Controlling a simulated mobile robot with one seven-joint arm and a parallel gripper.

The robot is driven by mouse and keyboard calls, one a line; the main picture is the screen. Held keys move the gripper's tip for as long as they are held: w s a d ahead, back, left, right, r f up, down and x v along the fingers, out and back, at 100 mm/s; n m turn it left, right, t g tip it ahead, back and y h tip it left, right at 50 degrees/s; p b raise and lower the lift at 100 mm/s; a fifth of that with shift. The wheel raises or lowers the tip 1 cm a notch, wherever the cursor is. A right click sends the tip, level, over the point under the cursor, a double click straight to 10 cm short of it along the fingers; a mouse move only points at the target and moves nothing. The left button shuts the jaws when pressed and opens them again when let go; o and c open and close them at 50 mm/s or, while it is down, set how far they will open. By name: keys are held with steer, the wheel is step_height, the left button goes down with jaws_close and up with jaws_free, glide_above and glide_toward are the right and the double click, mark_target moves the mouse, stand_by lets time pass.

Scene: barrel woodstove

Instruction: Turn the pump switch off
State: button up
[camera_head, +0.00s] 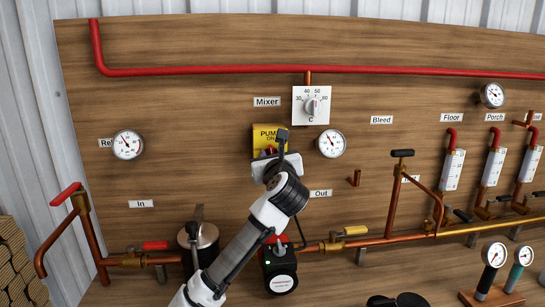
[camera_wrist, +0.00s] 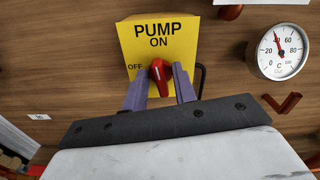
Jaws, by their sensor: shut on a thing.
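The pump switch is a yellow box (camera_wrist: 140,36) marked "PUMP", "ON" above and "OFF" at the left, with a red knob (camera_wrist: 159,72) on its face. In the wrist view the knob's narrow tip points up, tilted slightly left, toward "ON". My gripper (camera_wrist: 161,82) is shut on the red knob, with one finger on each side of it. In the head view the yellow box (camera_head: 264,135) shows behind my gripper (camera_head: 272,153), which covers its lower right part and most of the knob.
A round gauge (camera_head: 331,143) sits close right of the switch, and a white mixer dial (camera_head: 311,105) above right. Below are the black pump (camera_head: 281,270) and copper pipe (camera_head: 375,241). A red pipe (camera_head: 220,70) crosses the board above.

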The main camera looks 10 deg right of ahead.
steer(key=shift+a+f+n+b, duration=0.1)
steer(key=shift+f+n+b, duration=0.1)
steer(key=shift+n, duration=3.8)
steer(key=shift+a+f+n+b, duration=0.1)
steer(key=shift+n+b, duration=0.1)
steer(key=shift+n, duration=3.8)
steer(key=o, duration=0.6)
steer(key=shift+s, duration=0.1)
